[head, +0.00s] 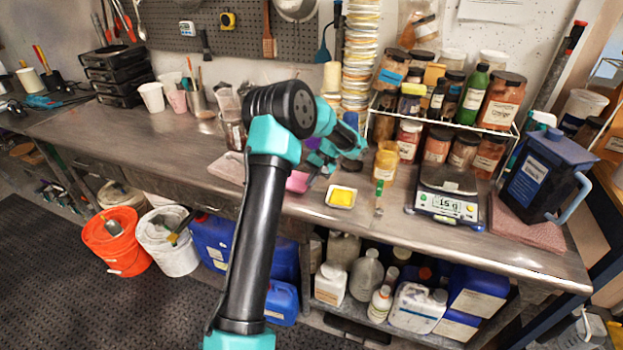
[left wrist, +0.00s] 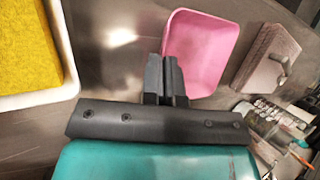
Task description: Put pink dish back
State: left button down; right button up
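The pink dish (head: 297,182) is a small square dish at the bench's front part, partly hidden by my arm in the head view. In the left wrist view the pink dish (left wrist: 204,45) shows its empty inside. My left gripper (head: 314,170) is at the dish; in the left wrist view its dark fingers (left wrist: 166,72) are close together with the dish's near wall between them. I cannot tell whether the dish touches the bench. My right gripper is not in view.
A white dish of yellow powder (head: 341,205) stands just right of the pink dish. A scale (head: 447,205) reading 16 g, a jar rack (head: 505,128) and a dark blue jug (head: 545,170) are farther right. A pale block (head: 228,168) lies left. The bench's left front is clear.

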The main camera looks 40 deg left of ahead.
pick_arm(q)
jog(key=shift+f, duration=0.7)
dwell(0.6)
jog(key=c, duration=1.3)
grip_release()
jog(key=shift+s+f, duration=0.1)
jog(key=shift+f, duration=0.05)
jog(key=shift+d, duration=0.2)
jog(key=shift+c, duration=0.6)
